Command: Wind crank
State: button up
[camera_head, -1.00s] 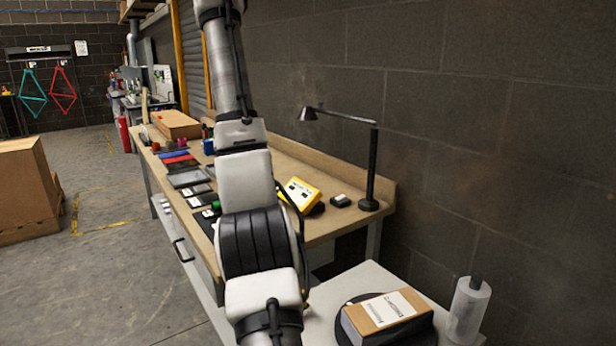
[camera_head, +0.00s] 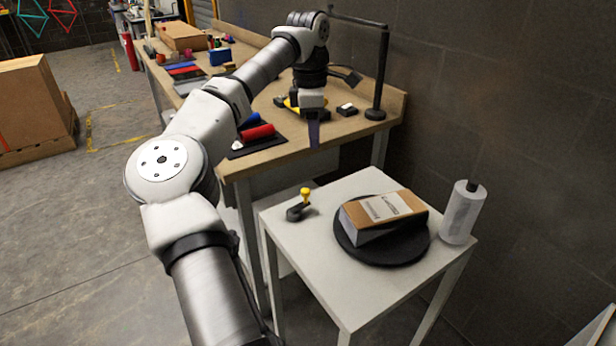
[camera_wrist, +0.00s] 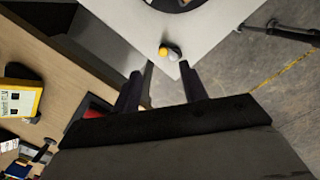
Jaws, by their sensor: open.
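The crank (camera_head: 296,211) is a small dark arm with an upright yellow knob (camera_head: 305,193). It sits on the left part of the white table (camera_head: 290,240), beside a round black turntable (camera_head: 351,252). In the wrist view the yellow knob (camera_wrist: 163,51) shows ahead of the fingers, between their directions, near the table's corner. My gripper (camera_head: 313,140) points down over the front edge of the wooden workbench, behind the crank and higher than it. In the wrist view its two dark fingers (camera_wrist: 160,88) stand apart with nothing between them.
A cardboard box (camera_head: 410,209) with a white label lies on the turntable. A wrapped roll (camera_head: 464,215) stands at the table's right. A black lamp (camera_head: 381,80) rises from the workbench (camera_head: 262,104). The tabletop around the crank is clear.

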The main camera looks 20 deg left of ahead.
aim_at(305, 190)
jog(key=shift+y, duration=0.4)
jog(key=f, duration=0.5)
jog(key=a+f+p, duration=0.1)
jog(key=f, duration=0.9)
jog(key=shift+s+a+f+p, duration=0.25)
jog(key=shift+a+p, duration=0.05)
jog(key=shift+a, duration=0.1)
grip_shut()
